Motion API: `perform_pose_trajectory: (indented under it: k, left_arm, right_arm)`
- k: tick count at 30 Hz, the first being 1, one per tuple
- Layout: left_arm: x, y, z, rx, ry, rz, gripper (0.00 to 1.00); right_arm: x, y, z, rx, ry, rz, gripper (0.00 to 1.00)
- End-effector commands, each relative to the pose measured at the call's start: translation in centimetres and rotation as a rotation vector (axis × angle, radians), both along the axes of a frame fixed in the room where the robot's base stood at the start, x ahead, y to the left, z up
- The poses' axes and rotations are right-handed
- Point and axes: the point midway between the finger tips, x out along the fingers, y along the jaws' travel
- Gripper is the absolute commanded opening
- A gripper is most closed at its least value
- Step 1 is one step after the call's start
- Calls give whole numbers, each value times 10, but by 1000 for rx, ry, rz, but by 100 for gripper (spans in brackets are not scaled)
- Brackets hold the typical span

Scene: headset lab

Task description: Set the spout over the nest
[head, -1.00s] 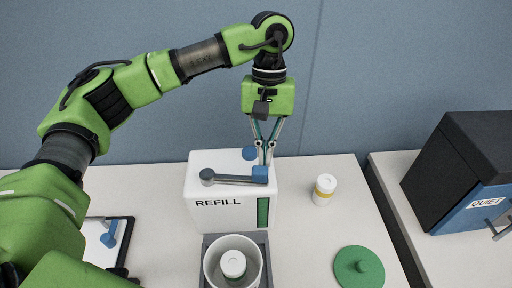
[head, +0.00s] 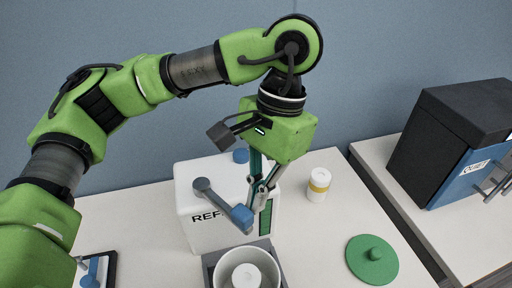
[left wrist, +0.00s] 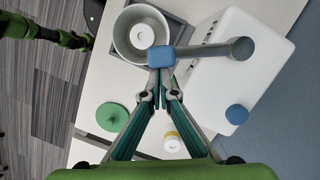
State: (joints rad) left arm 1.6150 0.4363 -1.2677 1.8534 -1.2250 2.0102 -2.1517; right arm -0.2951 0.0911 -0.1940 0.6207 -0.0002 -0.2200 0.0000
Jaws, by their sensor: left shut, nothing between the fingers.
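The spout (head: 222,203) is a grey arm with a blue tip, pivoted on top of the white REFILL box (head: 195,232). It points forward and right, its tip near the back rim of a round white pot (head: 226,268). The pot, with a small white jar (head: 246,276) inside, stands in a grey tray (head: 266,245); I cannot tell which of these is the nest. My left gripper (head: 258,192) is shut and empty, pointing down beside the blue tip. In the left wrist view, the blue tip (left wrist: 160,56) lies just beyond the fingertips (left wrist: 160,88) and overlaps the pot's rim (left wrist: 121,40).
A yellow-banded white jar (head: 318,185) stands right of the box, and a green lid (head: 372,260) lies in front of it. A blue knob (head: 241,155) sits on the box's back. A dark QUIET box (head: 455,140) stands on the right table.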

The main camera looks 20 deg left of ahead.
Motion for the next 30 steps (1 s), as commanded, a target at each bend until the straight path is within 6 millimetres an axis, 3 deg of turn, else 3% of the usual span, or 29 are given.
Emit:
perform_pose_trajectory:
  k: [9,30]
  left_arm:
    - [-21,8,-1,2,-1,-174,0]
    - [-29,12,0,3,5,-238,0]
  right_arm:
    - [-4,20,-5,23,4,2,40]
    - [-6,8,-6,9,7,2,40]
